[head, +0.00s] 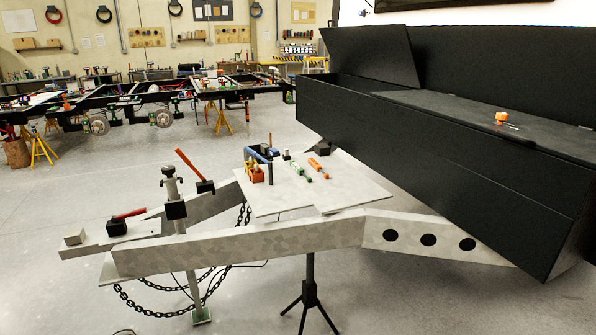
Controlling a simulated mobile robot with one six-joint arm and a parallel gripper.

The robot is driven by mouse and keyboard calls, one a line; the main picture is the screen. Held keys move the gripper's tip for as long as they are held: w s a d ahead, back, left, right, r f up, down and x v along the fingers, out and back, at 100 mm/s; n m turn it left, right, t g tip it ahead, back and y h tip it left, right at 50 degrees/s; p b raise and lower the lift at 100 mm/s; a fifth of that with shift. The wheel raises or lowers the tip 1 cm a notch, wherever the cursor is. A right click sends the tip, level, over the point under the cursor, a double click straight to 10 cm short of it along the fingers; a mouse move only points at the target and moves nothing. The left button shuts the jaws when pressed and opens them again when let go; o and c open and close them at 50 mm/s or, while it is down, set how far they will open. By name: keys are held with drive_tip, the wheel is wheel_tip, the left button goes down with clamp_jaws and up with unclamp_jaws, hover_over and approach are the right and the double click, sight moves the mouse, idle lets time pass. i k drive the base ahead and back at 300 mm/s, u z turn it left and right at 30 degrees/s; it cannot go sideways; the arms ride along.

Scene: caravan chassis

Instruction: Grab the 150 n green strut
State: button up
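A small strut with green and pale parts (301,170) lies on the light grey plate (350,190) over the drawbar of the caravan chassis. Beside it on the right lies an orange strut-like piece (318,167) with a green lower end. Both lie apart from each other. No 150 N marking is readable at this size. My gripper is not in view.
Left of the struts stand orange holders (254,174) and a blue item (262,156). A large black open box (450,150) rises at the right. Red-handled tools (194,166) and a jack post (173,190) stand at the left.

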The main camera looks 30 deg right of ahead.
sight(297, 169)
drive_tip(key=i, duration=0.85)
drive_tip(key=u, duration=0.05)
